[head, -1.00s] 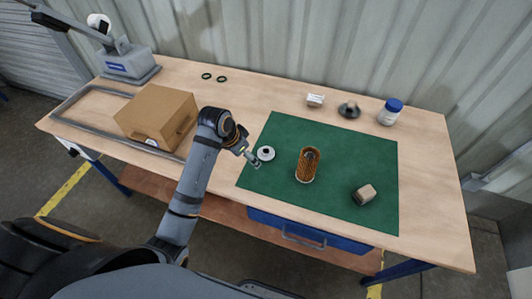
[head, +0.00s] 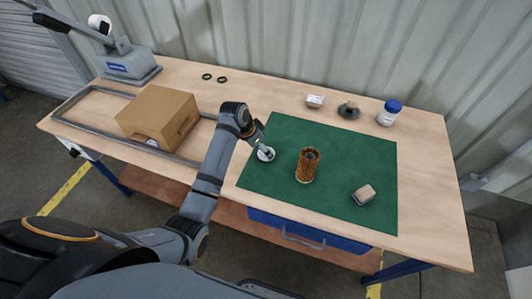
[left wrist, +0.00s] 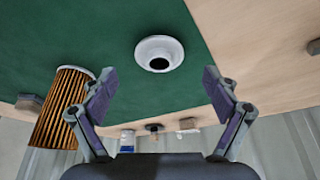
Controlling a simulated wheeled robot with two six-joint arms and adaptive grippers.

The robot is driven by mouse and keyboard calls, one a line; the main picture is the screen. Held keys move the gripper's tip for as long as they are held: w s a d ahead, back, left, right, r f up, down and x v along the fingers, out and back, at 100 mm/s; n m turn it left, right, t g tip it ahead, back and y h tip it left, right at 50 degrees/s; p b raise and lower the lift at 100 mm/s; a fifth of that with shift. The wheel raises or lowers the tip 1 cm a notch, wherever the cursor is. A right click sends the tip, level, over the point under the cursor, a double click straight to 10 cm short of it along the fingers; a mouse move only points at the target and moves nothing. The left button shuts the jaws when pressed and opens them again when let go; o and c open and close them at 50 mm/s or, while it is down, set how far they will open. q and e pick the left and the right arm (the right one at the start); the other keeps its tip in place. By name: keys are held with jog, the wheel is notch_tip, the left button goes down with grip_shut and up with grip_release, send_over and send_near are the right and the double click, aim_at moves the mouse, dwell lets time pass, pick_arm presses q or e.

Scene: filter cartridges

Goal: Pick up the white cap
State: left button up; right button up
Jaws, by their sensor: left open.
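The white cap (head: 266,155) is a round disc with a dark centre hole, lying on the left part of the green mat (head: 340,130). It also shows in the left wrist view (left wrist: 160,53), ahead of the fingertips and roughly centred between them. My left gripper (head: 264,146) is over the cap in the head view and partly covers it. In the left wrist view my left gripper (left wrist: 158,82) is open, with nothing between its fingers. My right gripper is not in view.
An orange pleated filter cartridge (head: 307,166) stands on the mat right of the cap. A beige block (head: 363,195) lies further right. A cardboard box (head: 158,117) is on the left. A white block, a dark part and a blue-lidded jar (head: 389,113) are behind the mat.

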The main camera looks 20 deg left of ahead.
pick_arm(q)
jog(key=x, duration=0.3)
jog(key=shift+w+d+f, duration=0.15)
jog(key=c, duration=1)
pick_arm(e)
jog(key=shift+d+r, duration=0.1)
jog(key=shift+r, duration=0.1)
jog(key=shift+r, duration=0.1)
